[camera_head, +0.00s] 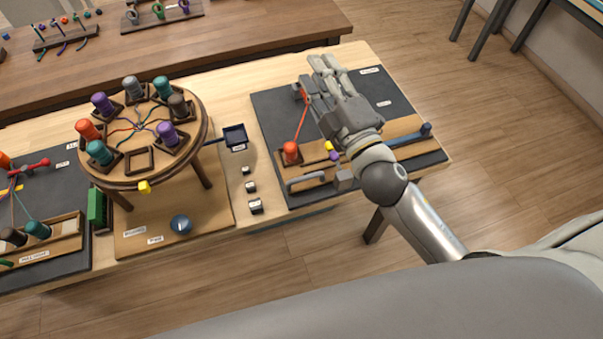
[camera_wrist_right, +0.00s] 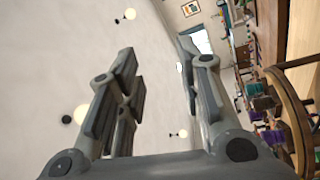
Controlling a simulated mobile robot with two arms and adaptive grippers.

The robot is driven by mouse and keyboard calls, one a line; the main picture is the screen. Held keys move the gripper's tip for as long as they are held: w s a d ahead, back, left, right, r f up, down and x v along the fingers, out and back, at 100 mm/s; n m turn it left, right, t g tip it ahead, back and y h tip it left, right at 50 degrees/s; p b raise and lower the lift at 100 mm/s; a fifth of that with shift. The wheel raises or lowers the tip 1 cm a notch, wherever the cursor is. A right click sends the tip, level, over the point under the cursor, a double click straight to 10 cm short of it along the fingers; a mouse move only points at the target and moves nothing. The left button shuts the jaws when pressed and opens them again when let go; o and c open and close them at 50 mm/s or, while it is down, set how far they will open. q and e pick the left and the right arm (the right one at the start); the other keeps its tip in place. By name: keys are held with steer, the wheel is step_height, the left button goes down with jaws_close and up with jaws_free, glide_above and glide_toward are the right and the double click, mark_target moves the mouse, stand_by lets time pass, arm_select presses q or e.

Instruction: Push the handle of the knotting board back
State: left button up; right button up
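The dark board (camera_head: 275,112) on the right part of the table looks like the knotting board. A grey handle (camera_head: 305,183) lies along its near wooden edge, with a small grey block beside it. A blue bar (camera_head: 410,137) lies on the wood strip at its right. An orange bobbin (camera_head: 291,153) stands at its left with a red cord running up toward my right gripper (camera_head: 326,68). The gripper is over the board, beyond the grey handle and apart from it. In the right wrist view its fingers (camera_wrist_right: 160,75) are spread with nothing between them. My left gripper is out of view.
A round braiding stand (camera_head: 143,183) with several coloured bobbins rises left of the board. A small dark tray (camera_head: 235,137) and several small blocks (camera_head: 255,206) lie between them. Another dark board is at far left. A brown table (camera_head: 230,35) stands behind.

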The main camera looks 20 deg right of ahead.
steer(key=s+a+r+n+g+y, duration=0.25)
steer(key=a+n+y, duration=0.3)
steer(key=n, duration=0.35)
steer(key=s+a+r+n+g+y, duration=0.1)
steer(key=a+r+n+g+y, duration=0.1)
steer(key=a+r+n+y, duration=0.4)
steer(key=s+a+f+n+g+y, duration=0.4)
steer(key=n+g, duration=0.3)
steer(key=n, duration=0.4)
steer(key=n+g+h, duration=0.6)
steer(key=n+h, duration=0.6)
steer(key=h, duration=0.3)
glide_toward(299, 179)
steer(key=shift+y, duration=0.25)
steer(key=p+x, duration=0.2)
steer(key=x, duration=0.5)
steer(key=shift+d+p, duration=0.15)
steer(key=shift+p, duration=0.15)
steer(key=shift+w+f, duration=0.15)
steer(key=shift+f, duration=0.5)
